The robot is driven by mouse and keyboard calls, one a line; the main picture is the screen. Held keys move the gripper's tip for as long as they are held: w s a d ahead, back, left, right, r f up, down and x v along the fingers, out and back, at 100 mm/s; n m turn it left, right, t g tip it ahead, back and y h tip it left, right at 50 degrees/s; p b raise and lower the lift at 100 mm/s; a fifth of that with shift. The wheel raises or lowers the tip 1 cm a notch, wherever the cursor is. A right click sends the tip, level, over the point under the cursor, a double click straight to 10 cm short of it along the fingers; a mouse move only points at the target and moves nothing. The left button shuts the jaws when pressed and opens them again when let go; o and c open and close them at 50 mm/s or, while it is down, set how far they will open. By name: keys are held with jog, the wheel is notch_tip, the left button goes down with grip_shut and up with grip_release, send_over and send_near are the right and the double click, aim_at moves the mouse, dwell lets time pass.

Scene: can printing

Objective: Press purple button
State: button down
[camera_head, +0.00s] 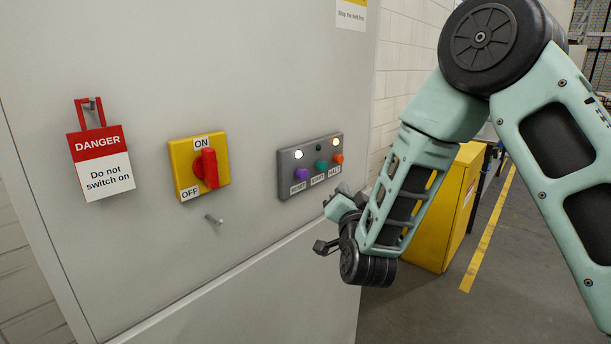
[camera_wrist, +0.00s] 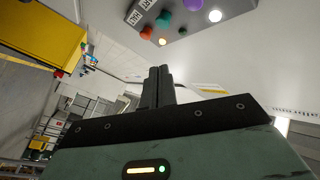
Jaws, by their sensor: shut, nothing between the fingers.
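The purple button (camera_head: 301,174) is the left one of three on a grey control panel (camera_head: 288,172) fixed to a cabinet. A label, which seems to read RESET, is below it. In the wrist view the purple button (camera_wrist: 191,5) is cut by the top edge. My gripper (camera_head: 339,192) is below and right of the purple button in the head view, apart from it. In the wrist view my gripper (camera_wrist: 159,70) has its fingers together and empty, pointing below the panel.
Beside it are a green button (camera_head: 321,166) and an orange button (camera_head: 338,159). A white lamp (camera_head: 299,155) and a yellowish lamp (camera_head: 334,142) are lit. Left are a red rotary switch (camera_head: 207,169) and a danger tag (camera_head: 101,160). A yellow cabinet (camera_head: 432,236) stands right.

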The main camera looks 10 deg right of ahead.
aim_at(307, 174)
jog(key=w+a, duration=0.5)
jog(key=w, duration=0.2)
jog(key=shift+p, duration=0.35)
jog(key=shift+a, duration=0.1)
dwell(1.8)
jog(key=shift+w+a+b, duration=0.2)
jog(key=shift+w+b, duration=0.1)
jog(key=shift+b, duration=0.1)
jog(key=shift+w+a+b, duration=0.3)
jog(key=shift+w+a, duration=0.2)
jog(key=shift+w, duration=0.2)
dwell(0.9)
jog(key=shift+s+d, duration=0.1)
jog(key=shift+s, duration=0.05)
dwell(0.3)
jog(key=shift+s+d+b, duration=0.45)
jog(key=shift+s+d, duration=0.15)
jog(key=shift+s, duration=0.3)
jog(key=shift+s+d+b, duration=0.45)
jog(key=shift+s+d, duration=0.3)
jog(key=shift+s, duration=0.25)
jog(key=shift+s+d+b, duration=0.45)
jog(key=shift+s+d, duration=0.3)
jog(key=shift+s, duration=0.25)
